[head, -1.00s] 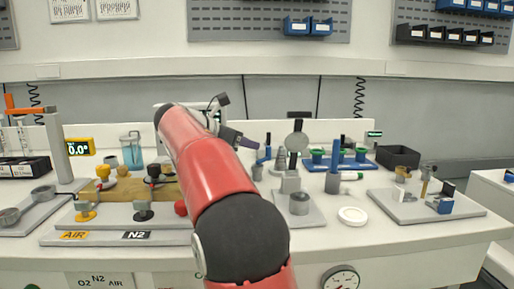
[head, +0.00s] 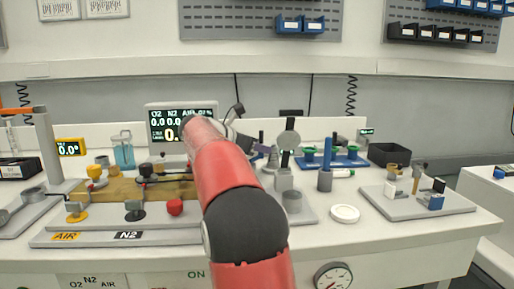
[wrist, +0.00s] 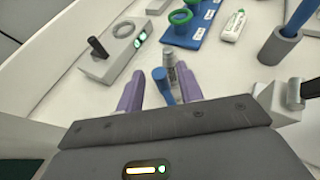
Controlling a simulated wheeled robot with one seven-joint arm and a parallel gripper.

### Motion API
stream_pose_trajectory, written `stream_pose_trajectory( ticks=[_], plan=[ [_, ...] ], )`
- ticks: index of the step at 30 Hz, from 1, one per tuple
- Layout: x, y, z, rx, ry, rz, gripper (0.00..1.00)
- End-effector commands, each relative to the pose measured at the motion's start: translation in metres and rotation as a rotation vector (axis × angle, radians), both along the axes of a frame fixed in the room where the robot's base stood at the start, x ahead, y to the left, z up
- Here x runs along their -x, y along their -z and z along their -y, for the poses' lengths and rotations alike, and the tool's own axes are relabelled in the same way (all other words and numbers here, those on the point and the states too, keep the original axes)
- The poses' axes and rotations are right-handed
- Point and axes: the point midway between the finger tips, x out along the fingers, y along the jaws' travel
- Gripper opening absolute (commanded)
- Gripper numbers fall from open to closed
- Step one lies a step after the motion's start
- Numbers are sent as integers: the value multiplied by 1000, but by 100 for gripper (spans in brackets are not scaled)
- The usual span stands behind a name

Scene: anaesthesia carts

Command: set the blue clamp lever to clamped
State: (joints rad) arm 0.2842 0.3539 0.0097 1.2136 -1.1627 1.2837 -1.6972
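The blue clamp lever (wrist: 163,86) shows in the wrist view beside a grey ribbed post (wrist: 171,68). Its upper end lies between the two purple fingers of my gripper (wrist: 160,88), with a visible gap on each side. My gripper is open and holds nothing. In the head view my gripper (head: 262,148) is right of the red arm, low over the bench, near the grey stepped post (head: 283,178). The lever is mostly hidden there, and its exact setting cannot be told.
A blue rack with green rings (head: 340,163) stands behind. A blue rod in a grey cup (head: 325,181) is to the right, near a white disc (head: 344,213). A grey box with a black lever (wrist: 110,55) lies ahead in the wrist view. The right front bench is partly clear.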

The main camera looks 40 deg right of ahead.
Motion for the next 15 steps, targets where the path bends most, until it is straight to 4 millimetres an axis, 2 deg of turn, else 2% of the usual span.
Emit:
stream_pose_trajectory(
  ticks=[1,8,15],
  plan=[
    [0,0,0,0,0,0,30],
    [0,0,0,0,0,0,0],
    [0,0,-1,0,-11,0,0]
  ],
)
